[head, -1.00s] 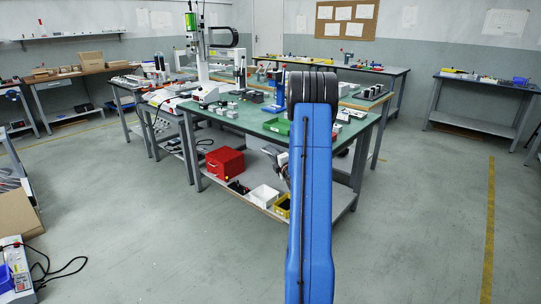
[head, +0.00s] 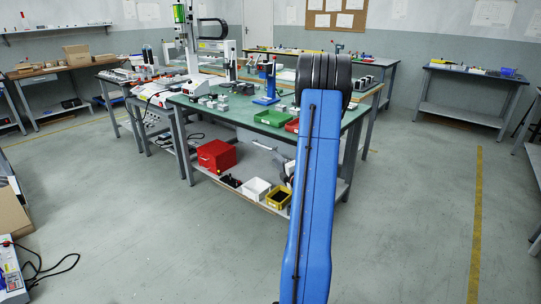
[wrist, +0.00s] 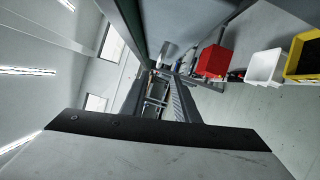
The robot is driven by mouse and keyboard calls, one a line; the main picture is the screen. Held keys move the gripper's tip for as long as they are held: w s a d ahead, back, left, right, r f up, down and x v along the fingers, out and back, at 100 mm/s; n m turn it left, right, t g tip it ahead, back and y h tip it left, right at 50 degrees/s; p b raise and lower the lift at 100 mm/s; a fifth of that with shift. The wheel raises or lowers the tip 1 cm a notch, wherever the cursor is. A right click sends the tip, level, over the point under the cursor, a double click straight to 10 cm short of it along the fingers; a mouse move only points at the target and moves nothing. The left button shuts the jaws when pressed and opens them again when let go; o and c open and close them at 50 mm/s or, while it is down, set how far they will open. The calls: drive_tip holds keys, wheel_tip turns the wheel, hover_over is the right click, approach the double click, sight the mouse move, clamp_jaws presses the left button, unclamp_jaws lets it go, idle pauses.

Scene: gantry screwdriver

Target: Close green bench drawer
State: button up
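The green-topped bench (head: 220,112) stands in the middle of the head view. A thin pale curved bar (head: 262,146) shows below its top at the front, perhaps the drawer handle. The drawer front is mostly dark or hidden behind my blue arm, and I cannot tell how far out it is. My gripper is mostly hidden behind the arm in the head view, near the bench front below its top. In the wrist view my gripper (wrist: 160,88) has its two dark fingers apart, with nothing seen between them. A dark edge of the bench or drawer (wrist: 128,22) runs close by the fingers.
On the lower shelf are a red box (head: 216,156), a white bin (head: 255,189) and a yellow bin (head: 279,197). A green tray (head: 274,118) and a blue stand (head: 268,85) are on the bench. The floor at the right (head: 410,210) is clear.

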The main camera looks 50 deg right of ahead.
drive_tip(key=shift+v, duration=1.95)
drive_tip(key=w+a+r+m+g, duration=0.4)
drive_tip(key=w+a+r, duration=0.2)
drive_tip(key=a, duration=0.5)
drive_tip(key=s+a+r+m+g+y, duration=0.1)
drive_tip(key=s+a+r+m+g, duration=0.15)
drive_tip(key=a, duration=0.35)
drive_tip(key=s+a+r+m+g, duration=0.1)
drive_tip(key=a+r+m, duration=0.15)
drive_tip(key=a, duration=0.35)
drive_tip(key=s+a+m+g+y, duration=0.4)
drive_tip(key=s+a+m, duration=0.3)
drive_tip(key=s+a, duration=1.7)
drive_tip(key=s+g, duration=0.1)
drive_tip(key=s, duration=0.2)
drive_tip(key=shift+a+r+y, duration=0.3)
drive_tip(key=shift+y, duration=0.1)
drive_tip(key=shift+s+g, duration=0.15)
drive_tip(key=shift+g, duration=0.1)
